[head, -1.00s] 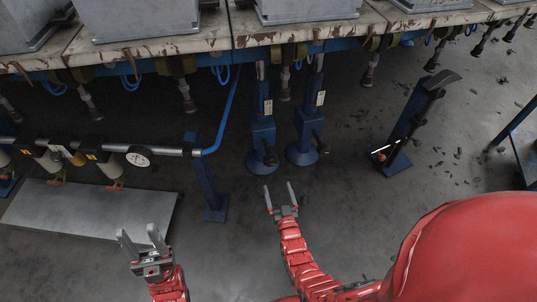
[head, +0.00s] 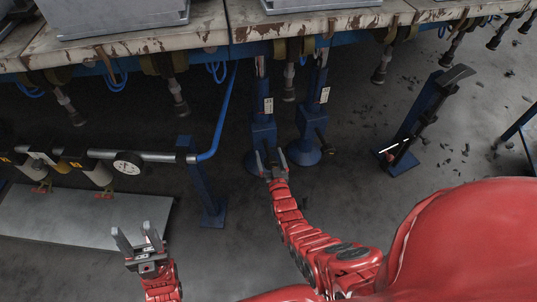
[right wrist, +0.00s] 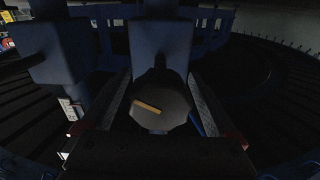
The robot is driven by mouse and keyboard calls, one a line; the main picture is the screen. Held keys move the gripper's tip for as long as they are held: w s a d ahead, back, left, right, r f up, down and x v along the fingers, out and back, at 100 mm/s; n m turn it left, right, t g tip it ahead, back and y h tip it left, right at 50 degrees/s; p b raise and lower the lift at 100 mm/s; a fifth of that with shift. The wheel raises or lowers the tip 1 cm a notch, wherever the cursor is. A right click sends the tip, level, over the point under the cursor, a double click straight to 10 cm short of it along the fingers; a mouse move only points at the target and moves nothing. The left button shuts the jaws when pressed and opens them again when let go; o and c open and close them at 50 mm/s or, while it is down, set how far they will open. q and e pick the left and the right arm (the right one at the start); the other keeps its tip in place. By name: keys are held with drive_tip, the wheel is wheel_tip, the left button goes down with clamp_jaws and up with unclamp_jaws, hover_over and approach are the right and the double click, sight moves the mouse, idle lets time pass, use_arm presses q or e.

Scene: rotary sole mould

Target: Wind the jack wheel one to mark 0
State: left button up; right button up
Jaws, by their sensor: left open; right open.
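Two blue jacks stand under the machine table in the head view, a left one (head: 262,127) and a right one (head: 309,130), each with a pale scale label. My right gripper (head: 270,155) is open in front of the left jack and hides its wheel there. In the right wrist view a dark many-sided jack wheel (right wrist: 160,108) with an orange mark lies between the open fingers (right wrist: 158,88). I cannot tell whether they touch it. The right jack's wheel (head: 321,147) shows in the head view. My left gripper (head: 135,238) is open and empty at lower left.
A grey plate (head: 80,215) lies below the pipe. A tilted blue stand (head: 420,115) is at right. The rusty table edge (head: 300,25) overhangs the jacks. Debris litters the floor.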

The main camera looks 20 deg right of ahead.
drive_tip(key=c, duration=1.4)
drive_tip(key=shift+n, duration=0.4)
